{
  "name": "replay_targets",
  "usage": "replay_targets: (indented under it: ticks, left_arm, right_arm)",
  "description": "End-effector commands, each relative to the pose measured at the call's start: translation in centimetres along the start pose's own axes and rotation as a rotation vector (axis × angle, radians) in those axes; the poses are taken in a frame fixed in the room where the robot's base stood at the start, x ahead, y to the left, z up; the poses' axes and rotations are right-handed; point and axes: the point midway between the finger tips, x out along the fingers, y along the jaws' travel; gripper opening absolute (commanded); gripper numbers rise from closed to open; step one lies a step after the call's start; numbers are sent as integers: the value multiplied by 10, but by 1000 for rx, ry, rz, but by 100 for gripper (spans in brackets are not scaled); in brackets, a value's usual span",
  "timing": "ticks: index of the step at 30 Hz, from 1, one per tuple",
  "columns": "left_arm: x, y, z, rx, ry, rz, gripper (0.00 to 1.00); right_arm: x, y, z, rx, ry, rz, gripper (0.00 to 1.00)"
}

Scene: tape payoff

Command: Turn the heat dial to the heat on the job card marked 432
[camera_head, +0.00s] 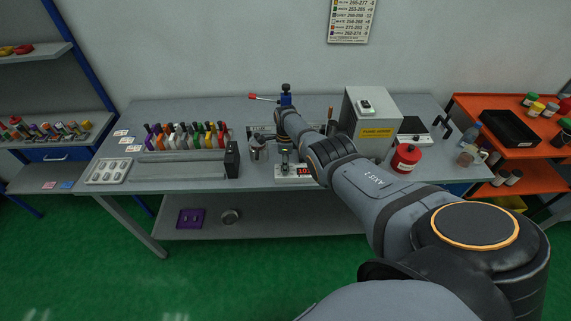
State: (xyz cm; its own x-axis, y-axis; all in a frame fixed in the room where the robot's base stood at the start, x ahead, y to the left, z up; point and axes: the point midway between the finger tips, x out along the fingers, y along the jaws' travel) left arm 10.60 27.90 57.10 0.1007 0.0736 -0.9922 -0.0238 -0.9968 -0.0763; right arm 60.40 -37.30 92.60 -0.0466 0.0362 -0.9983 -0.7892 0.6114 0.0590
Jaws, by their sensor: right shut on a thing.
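My right gripper (286,165) reaches down to the middle of the grey bench, next to a small box with a red lit display (304,171). The display starts with 10; its last part is too small to read. The gripper is shut at the front of this unit, on what appears to be the heat dial, which the fingers and arm hide. Small white cards (122,133) lie at the left of the bench; their numbers are unreadable, so I cannot tell which is marked 432. My left gripper is not in view.
A rack of coloured-handled tools (185,138) and a pale tray (109,171) are on the left of the bench (220,181). A grey box with a yellow label (376,133) and a red canister (406,158) stand right. An orange cart (470,106) is beyond.

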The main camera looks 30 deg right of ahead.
Motion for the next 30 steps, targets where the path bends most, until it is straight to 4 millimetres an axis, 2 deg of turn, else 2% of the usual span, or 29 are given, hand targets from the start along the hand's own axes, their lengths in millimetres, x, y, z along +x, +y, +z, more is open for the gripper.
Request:
replay_targets:
  ticks: [9,22,23,27,30]
  left_arm:
    - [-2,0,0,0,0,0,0]
    - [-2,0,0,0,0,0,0]
    - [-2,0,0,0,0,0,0]
    - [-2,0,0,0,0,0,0]
    - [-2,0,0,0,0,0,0]
  right_arm:
    - [-1,-1,0,79,-4,-2,0]
    - [-1,-1,-1,88,-5,-2,0]
    - [-1,-1,-1,88,-5,-2,32]
    - [-1,-1,0,87,-5,-2,51]
    - [0,0,0,87,-5,-1,54]
